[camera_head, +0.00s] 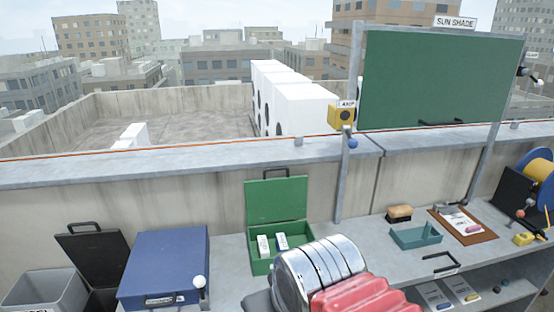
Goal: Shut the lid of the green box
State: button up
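The green box (259,267) sits on the grey bench near the middle of the view. Its lid (277,201) stands open and upright at the back edge, with a dark handle (275,171) on its top edge. Two small pale packs, one white (263,245) and one white and blue (282,242), are inside the box. My arm, silver and red, rises from the bottom edge in front of the box's right front part and hides some of it. My gripper's fingers do not show.
A shut blue box (167,262) stands left of the green box, with a white knob (199,282) at its front right. A black open lid (95,258) and grey bin (45,291) are further left. A teal tray (415,236) and clipboard (463,226) lie right. A metal post (344,180) stands behind.

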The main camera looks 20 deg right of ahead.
aim_at(270, 200)
jog(key=i, duration=0.95)
jog(key=u, duration=0.05)
